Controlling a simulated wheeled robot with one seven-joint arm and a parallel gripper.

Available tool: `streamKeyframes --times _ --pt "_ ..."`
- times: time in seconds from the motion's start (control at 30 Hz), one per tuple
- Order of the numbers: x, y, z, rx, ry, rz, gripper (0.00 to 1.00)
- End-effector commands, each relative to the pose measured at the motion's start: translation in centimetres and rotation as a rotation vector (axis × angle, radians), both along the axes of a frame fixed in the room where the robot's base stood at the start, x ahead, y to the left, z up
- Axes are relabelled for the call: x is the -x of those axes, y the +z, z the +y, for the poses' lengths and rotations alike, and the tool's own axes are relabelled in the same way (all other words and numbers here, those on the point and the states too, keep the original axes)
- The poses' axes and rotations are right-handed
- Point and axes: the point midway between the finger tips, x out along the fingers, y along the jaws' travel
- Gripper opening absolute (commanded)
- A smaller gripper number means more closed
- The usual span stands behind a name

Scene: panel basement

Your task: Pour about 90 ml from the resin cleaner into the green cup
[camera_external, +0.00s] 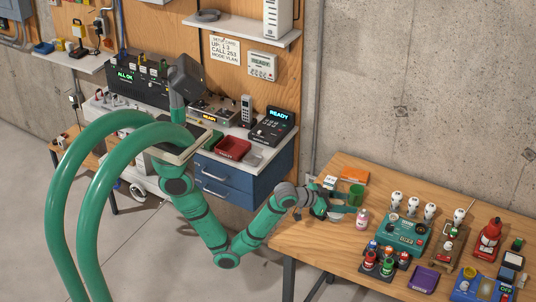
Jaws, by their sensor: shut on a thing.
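The green cup (356,194) stands upright on the wooden table, near its back left part. A small pink and white bottle (362,219), which I take to be the resin cleaner, is just in front of the cup and looks upright. Its label is too small to read. My gripper (350,210) reaches in from the left, low over the table, and is shut on the bottle. The fingertips are small here, and I cannot tell whether the bottle touches the table. The inside of the cup is not clear.
An orange box (355,176) lies behind the cup. To the right stand a teal device (404,235), several white bulb-like items, a rack of small colored bottles (385,262) and a red lantern (489,240). The table's front left area is clear.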

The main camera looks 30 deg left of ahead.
Motion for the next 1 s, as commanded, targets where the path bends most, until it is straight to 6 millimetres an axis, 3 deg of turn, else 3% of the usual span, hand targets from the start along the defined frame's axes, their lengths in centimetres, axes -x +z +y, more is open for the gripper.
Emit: streamKeyframes --times 0.1,0.33,1.0 --pt "-0.1 2.1 0.0 0.006 0.001 -0.004 0.22" --pt "0.0 4.7 0.0 0.004 -0.001 -0.003 0.22" --pt "-4.6 2.4 -4.3 0.002 -0.376 0.0 0.22"
